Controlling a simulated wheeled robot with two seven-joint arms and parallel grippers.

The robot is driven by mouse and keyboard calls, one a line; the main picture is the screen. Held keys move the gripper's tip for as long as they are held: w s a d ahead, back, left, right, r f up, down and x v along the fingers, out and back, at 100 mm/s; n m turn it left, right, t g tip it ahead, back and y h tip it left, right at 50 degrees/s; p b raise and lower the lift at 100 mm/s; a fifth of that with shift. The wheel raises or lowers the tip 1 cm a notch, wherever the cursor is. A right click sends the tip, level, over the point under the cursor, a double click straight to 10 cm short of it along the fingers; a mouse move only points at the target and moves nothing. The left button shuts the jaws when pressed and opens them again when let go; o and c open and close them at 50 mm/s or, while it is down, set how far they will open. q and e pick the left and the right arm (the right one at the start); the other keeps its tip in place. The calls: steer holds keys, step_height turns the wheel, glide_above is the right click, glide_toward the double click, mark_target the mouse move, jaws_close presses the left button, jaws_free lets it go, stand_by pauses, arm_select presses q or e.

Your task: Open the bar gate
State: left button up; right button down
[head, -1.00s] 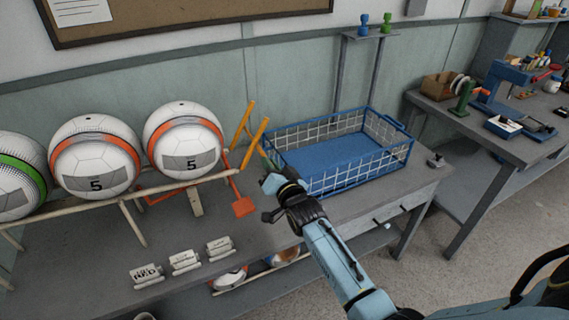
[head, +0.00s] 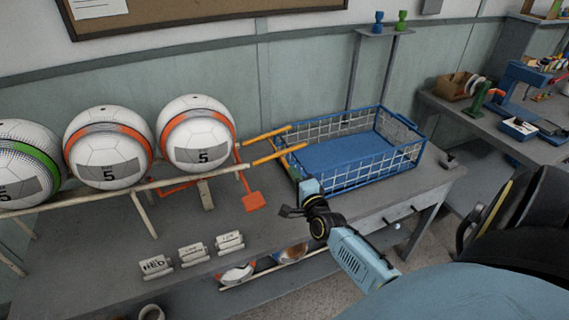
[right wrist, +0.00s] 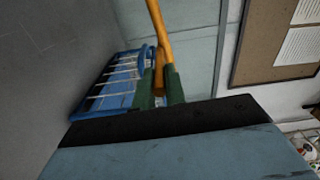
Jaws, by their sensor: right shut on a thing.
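The bar gate's two yellow bars (head: 272,157) lie lowered, pointing right from the end of the ball rack, their far ends at the blue basket's left rim. An orange arm with a square paddle (head: 254,201) hangs at the bars' rack end. My right gripper (head: 297,166) is at the near bar's outer end, its fingers mostly hidden by my wrist in the head view. In the right wrist view its green fingers (right wrist: 160,88) are shut on a yellow bar (right wrist: 156,30). My left gripper is not in view.
Several white balls (head: 197,140) rest on the wooden rack (head: 150,187) at left. The blue wire basket (head: 375,177) stands empty to the right of the gate. Small label blocks (head: 191,253) sit at the table's front. A second bench (head: 455,108) with tools is at right.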

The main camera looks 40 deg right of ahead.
steer(key=shift+f+m+b, duration=0.35)
steer(key=shift+f+m, duration=0.15)
steer(key=shift+f, duration=0.15)
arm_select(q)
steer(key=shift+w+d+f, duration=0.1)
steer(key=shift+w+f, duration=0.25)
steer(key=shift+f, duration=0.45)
arm_select(e)
steer(key=shift+f, duration=0.3)
arm_select(q)
steer(key=shift+b, duration=0.3)
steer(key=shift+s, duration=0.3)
arm_select(e)
steer(key=shift+a, duration=0.1)
steer(key=c, duration=1.5)
jaws_free()
steer(key=shift+o, duration=0.2)
arm_select(q)
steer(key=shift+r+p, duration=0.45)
steer(key=shift+p, duration=0.05)
arm_select(e)
steer(key=v, duration=1.3)
steer(key=shift+s, duration=0.15)
